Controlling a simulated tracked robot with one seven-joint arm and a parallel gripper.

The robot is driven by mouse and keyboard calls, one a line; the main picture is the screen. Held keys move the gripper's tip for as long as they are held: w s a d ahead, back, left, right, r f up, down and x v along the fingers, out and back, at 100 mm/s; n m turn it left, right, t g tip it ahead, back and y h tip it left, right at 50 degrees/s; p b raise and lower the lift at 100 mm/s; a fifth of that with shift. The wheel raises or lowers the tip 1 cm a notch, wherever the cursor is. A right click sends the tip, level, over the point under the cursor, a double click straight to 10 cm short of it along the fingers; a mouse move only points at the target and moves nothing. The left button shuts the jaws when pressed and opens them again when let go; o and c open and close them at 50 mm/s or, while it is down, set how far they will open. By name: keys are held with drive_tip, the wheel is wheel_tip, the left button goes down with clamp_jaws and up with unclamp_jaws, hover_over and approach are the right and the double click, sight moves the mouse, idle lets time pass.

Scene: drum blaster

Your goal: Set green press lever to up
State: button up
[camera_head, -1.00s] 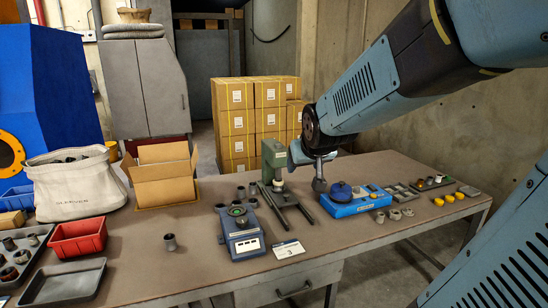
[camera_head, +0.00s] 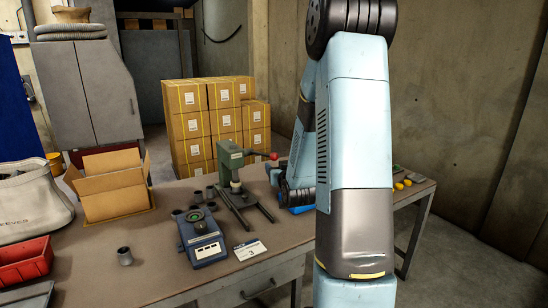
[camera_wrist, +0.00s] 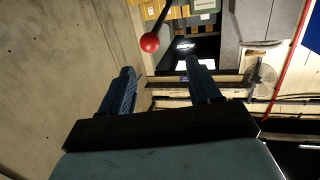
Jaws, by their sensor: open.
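The green press (camera_head: 230,167) stands on the bench. Its lever sticks out to the right and ends in a red ball (camera_head: 273,156), nearly level with the press head. In the wrist view the red lever ball (camera_wrist: 150,42) and its dark rod lie beyond the fingertips, between them but nearer the left one. In the head view my arm covers the area right of the press, and the fingers cannot be made out there.
A blue-grey gauge (camera_head: 202,237) stands in front of the press, beside a white card (camera_head: 250,250). A blue fixture (camera_head: 300,209) is partly hidden behind my arm. A red bin (camera_head: 25,262) and open carton (camera_head: 112,188) are at left. Stacked boxes (camera_head: 215,120) stand behind the bench.

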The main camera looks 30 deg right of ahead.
sight(275, 158)
drive_tip(key=shift+t+h, duration=0.3)
drive_tip(key=shift+t, duration=0.1)
drive_tip(key=x, duration=0.4)
drive_tip(key=d+f+x, duration=0.1)
drive_tip(key=x, duration=0.9)
drive_tip(key=shift+s+d+f, duration=0.15)
drive_tip(key=shift+d, duration=0.15)
drive_tip(key=shift+c, duration=0.2)
clamp_jaws()
